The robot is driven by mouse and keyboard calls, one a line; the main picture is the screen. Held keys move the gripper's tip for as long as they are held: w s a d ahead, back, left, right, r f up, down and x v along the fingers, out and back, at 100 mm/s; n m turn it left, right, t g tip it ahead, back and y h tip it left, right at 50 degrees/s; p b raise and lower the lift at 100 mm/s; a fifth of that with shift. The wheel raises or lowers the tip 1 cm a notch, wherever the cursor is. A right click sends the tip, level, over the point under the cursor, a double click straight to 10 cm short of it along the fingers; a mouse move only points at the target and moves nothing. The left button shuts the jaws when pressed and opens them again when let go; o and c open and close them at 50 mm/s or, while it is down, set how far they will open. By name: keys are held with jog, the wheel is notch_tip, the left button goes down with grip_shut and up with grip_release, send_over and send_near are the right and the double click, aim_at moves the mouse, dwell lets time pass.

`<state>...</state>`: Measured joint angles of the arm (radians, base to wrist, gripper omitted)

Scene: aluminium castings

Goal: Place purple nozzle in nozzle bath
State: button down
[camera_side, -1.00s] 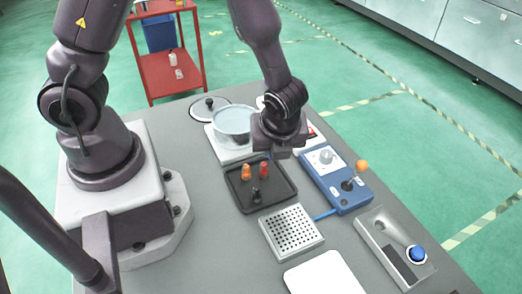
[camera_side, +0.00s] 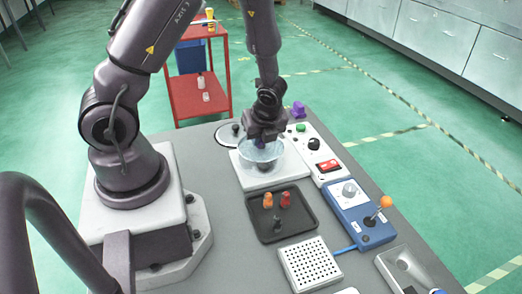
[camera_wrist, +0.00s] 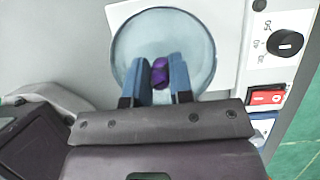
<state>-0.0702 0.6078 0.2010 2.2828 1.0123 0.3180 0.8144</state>
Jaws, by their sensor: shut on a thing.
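The purple nozzle (camera_wrist: 160,72) sits between the two blue fingers of my gripper (camera_wrist: 162,85) in the wrist view. In the side view, a bit of the purple nozzle (camera_side: 260,144) shows under my gripper (camera_side: 264,140). The nozzle bath is a round, pale-blue see-through bowl (camera_side: 263,160) on a white base. In the wrist view the bath (camera_wrist: 130,45) lies below the fingers, and the nozzle is within its outline. My gripper is shut on the nozzle. I cannot tell whether the nozzle touches the bath's bottom.
A round lid (camera_side: 228,136) lies behind left. A white control box (camera_side: 318,158) with a red switch (camera_side: 328,165) is on the right. A purple object (camera_side: 298,109) stands behind it.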

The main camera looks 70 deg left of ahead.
aim_at(262, 143)
jog(key=shift+f, duration=2.1)
jog(key=shift+f, duration=0.1)
jog(key=c, duration=1)
grip_release()
jog(key=s+d+r+n+t+h, duration=0.1)
jog(key=d+r+n, duration=0.3)
jog(key=r, duration=0.7)
jog(key=s+d+r+n+t, duration=0.1)
jog(key=d+r+n, duration=0.35)
jog(key=r, duration=0.75)
jog(key=s+d+r+n+t+h, duration=0.3)
jog(key=s+d+r+n, duration=0.2)
jog(key=s+r+n, duration=0.2)
jog(key=shift+d+r+n+t, duration=0.3)
jog(key=shift+r+n, duration=0.35)
jog(key=shift+n, duration=0.5)
